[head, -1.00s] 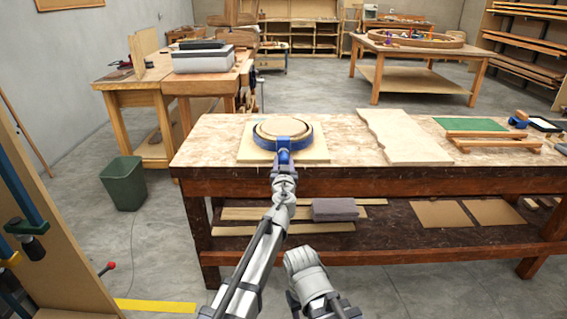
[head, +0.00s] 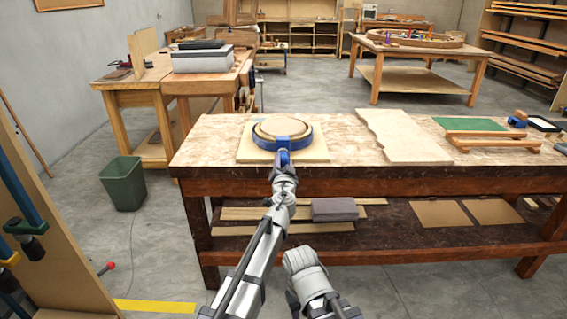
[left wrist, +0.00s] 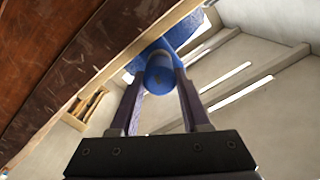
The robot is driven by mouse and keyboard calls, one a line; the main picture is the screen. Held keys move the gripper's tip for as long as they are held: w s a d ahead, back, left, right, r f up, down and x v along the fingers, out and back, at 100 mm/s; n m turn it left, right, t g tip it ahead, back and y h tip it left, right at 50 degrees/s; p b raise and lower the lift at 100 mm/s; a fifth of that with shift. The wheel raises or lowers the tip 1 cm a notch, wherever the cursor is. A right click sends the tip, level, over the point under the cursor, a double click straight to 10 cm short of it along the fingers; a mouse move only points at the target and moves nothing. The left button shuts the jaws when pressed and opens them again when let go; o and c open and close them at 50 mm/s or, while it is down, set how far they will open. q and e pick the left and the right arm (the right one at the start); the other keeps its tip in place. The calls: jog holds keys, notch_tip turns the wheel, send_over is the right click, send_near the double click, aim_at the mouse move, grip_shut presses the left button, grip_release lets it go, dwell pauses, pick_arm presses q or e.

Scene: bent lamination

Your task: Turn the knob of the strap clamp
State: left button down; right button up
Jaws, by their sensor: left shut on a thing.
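The strap clamp (head: 305,146) is a blue band around a round wooden form (head: 283,128) on a square board. Its blue housing sits at the front of the ring. The clamp's blue knob (left wrist: 159,75) shows in the left wrist view between the two fingers. My left gripper (head: 284,160) reaches to the front of the ring in the head view. In the left wrist view my left gripper (left wrist: 160,88) is shut on the knob, one finger on each side. My right gripper is out of view.
The square board (head: 318,155) lies on the workbench (head: 220,135). A wavy-edged board (head: 405,140), a green mat (head: 470,124) and wooden bars (head: 495,141) lie to the right. A green bin (head: 123,183) stands on the floor at left.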

pick_arm(q)
jog(key=shift+c, duration=1.9)
grip_release()
jog(key=shift+s, duration=0.1)
jog(key=s, duration=0.7)
jog(key=shift+s, duration=0.3)
